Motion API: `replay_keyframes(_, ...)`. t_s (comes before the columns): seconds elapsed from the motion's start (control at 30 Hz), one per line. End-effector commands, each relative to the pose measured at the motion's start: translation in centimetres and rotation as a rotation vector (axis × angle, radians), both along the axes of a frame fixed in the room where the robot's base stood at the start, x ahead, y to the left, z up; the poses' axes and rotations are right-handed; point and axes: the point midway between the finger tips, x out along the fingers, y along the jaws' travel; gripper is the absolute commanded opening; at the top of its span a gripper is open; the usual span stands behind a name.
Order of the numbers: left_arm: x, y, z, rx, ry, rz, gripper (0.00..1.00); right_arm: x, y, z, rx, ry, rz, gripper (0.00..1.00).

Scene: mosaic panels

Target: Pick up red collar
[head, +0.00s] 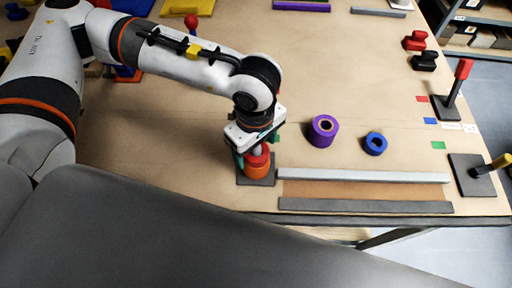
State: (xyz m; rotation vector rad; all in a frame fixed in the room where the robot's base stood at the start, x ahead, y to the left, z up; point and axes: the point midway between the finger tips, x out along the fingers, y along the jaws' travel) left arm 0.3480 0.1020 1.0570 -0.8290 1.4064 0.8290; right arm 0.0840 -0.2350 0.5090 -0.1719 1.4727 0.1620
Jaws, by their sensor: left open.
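The red collar (258,160) sits on top of an orange collar (257,173), stacked on a dark square base (243,180) near the table's front edge. My left gripper (256,153) comes down from above over the stack, with its fingers on either side at about the height of the red collar. It is open. The gripper body hides the top of the red collar, and I cannot tell whether a finger touches it. My right gripper is not in view.
A purple collar (323,131) and a blue ring (375,144) lie to the right. A light bar (360,176) and a grey bar (365,206) run along the front edge. A red-handled post (462,72) and a yellow-handled one (497,164) stand at right. The middle is clear.

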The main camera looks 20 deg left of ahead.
Motion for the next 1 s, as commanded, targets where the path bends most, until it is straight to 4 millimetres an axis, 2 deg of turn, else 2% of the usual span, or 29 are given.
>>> replay_keyframes(0.13,0.0,0.0,0.0,0.000,0.000,0.000,0.73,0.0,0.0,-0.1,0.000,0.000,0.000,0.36)
replay_keyframes(0.17,0.0,0.0,0.0,0.000,0.000,0.000,0.69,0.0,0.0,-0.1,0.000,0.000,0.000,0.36)
replay_keyframes(0.5,0.0,0.0,0.0,0.000,0.000,0.000,0.14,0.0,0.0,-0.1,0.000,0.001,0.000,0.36)
replay_keyframes(0.77,0.1,0.0,0.3,-0.001,-0.002,0.000,0.12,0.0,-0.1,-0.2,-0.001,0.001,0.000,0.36)
replay_keyframes(0.87,0.1,-0.1,1.1,-0.003,-0.004,0.001,0.12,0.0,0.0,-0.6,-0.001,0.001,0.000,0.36)
replay_keyframes(1.0,0.2,-0.1,3.6,-0.004,-0.007,0.001,0.12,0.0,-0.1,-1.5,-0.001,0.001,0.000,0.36)
